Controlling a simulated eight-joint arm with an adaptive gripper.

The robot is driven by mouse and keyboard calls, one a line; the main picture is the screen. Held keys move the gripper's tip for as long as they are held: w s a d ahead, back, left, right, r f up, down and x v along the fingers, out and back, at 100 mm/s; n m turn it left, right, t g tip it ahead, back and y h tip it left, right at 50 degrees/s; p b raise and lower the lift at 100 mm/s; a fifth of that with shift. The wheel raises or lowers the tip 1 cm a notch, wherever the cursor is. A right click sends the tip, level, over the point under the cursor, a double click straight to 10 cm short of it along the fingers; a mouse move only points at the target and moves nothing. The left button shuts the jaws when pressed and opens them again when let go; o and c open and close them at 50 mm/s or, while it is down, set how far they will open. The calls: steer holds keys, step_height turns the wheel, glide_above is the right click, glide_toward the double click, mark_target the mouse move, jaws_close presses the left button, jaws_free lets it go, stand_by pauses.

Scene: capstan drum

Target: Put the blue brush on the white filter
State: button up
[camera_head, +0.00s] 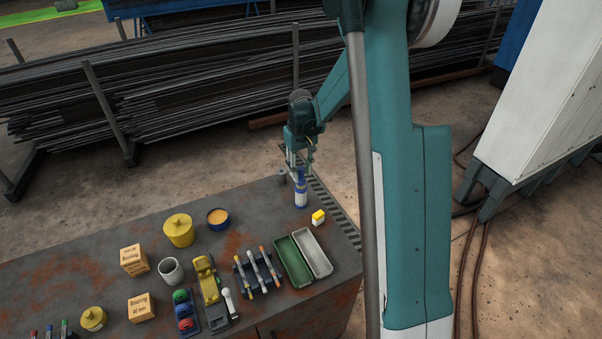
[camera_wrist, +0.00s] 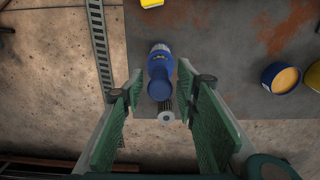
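My gripper (camera_wrist: 160,82) is open. In the wrist view a blue-and-white bottle-like thing (camera_wrist: 158,68) shows between its green-padded fingers, with gaps on both sides; depth is unclear. In the head view my gripper (camera_head: 299,160) is just above this upright thing (camera_head: 301,192) near the table's back right corner. A small grey ringed piece (camera_wrist: 167,116) is beside it. Which thing is the blue brush I cannot tell; slim pieces with coloured ends lie on a dark rack (camera_head: 258,272). A white cup-like cylinder (camera_head: 171,270) stands left of it; whether it is the white filter is unclear.
The rust-stained table (camera_head: 265,205) also holds a yellow canister (camera_head: 179,230), an orange-filled blue tin (camera_head: 218,219), bearing boxes (camera_head: 134,259), green and light grey trays (camera_head: 293,261) and a small yellow-white block (camera_head: 318,217). Free room lies between the tin and the bottle-like thing.

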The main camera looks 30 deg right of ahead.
step_height(320, 180, up, 11)
steer(key=shift+r, duration=0.1)
stand_by(0.4)
steer(key=shift+a, duration=0.1)
stand_by(0.6)
steer(key=s+a+r+t, duration=0.2)
steer(key=s+a+r, duration=0.45)
steer(key=s, duration=0.25)
steer(key=s+a+r+t, duration=0.2)
steer(key=s+a+r, duration=0.3)
steer(key=s+r, duration=0.3)
steer(key=s+a+f+t, duration=0.1)
steer(key=s+a, duration=0.2)
steer(key=s, duration=0.6)
steer(key=s+a+f+t, duration=0.1)
steer(key=s+a+t, duration=0.1)
steer(key=s, duration=0.7)
steer(key=shift+a+f, duration=0.15)
steer(key=shift+a, duration=0.5)
